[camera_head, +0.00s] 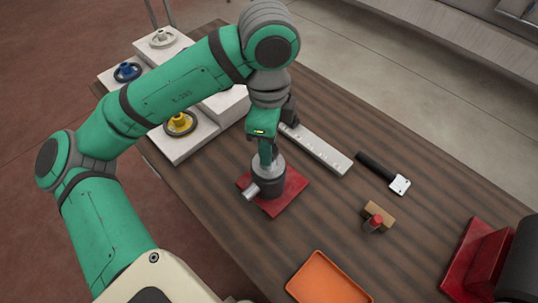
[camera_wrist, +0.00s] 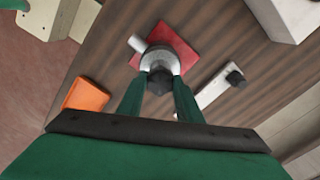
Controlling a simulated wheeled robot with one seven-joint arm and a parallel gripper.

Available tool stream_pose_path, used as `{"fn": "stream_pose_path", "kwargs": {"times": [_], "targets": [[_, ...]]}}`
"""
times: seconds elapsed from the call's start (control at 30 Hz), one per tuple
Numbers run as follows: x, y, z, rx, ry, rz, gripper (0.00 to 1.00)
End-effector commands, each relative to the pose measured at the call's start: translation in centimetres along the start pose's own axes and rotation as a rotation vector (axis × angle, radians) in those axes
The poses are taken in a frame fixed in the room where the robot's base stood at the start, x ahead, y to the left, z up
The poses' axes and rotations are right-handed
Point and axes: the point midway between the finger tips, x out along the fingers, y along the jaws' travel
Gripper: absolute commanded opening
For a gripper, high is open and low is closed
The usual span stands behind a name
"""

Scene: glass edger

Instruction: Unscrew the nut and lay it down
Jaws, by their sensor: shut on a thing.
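My gripper (camera_head: 267,152) points straight down over a grey and silver cylindrical fixture (camera_head: 268,181) on a red base plate (camera_head: 290,194). The fixture has a silver stub at its lower left. In the wrist view, my green fingers (camera_wrist: 159,84) are shut on a dark nut (camera_wrist: 158,80), which appears over the middle of the fixture's silver top (camera_wrist: 160,58). I cannot tell whether the nut is still threaded there. In the head view my fingers hide the nut. An orange tray (camera_head: 325,280) lies empty at the front; it also shows in the wrist view (camera_wrist: 87,95).
A pale strip (camera_head: 320,151) lies behind the fixture, with a dark knob-like piece (camera_wrist: 235,78) on it. A black-handled scraper (camera_head: 382,173) and a wooden block with a red top (camera_head: 377,218) lie to the right. White blocks with handwheels (camera_head: 180,123) stand at left.

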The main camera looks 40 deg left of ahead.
Motion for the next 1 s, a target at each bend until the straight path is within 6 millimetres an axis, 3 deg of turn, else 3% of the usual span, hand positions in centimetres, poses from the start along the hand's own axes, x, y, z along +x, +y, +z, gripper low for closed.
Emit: {"fn": "stream_pose_path", "kwargs": {"times": [1.0], "targets": [[-0.08,-0.01,-0.02,-1.132,0.001,0.0,0.05]]}}
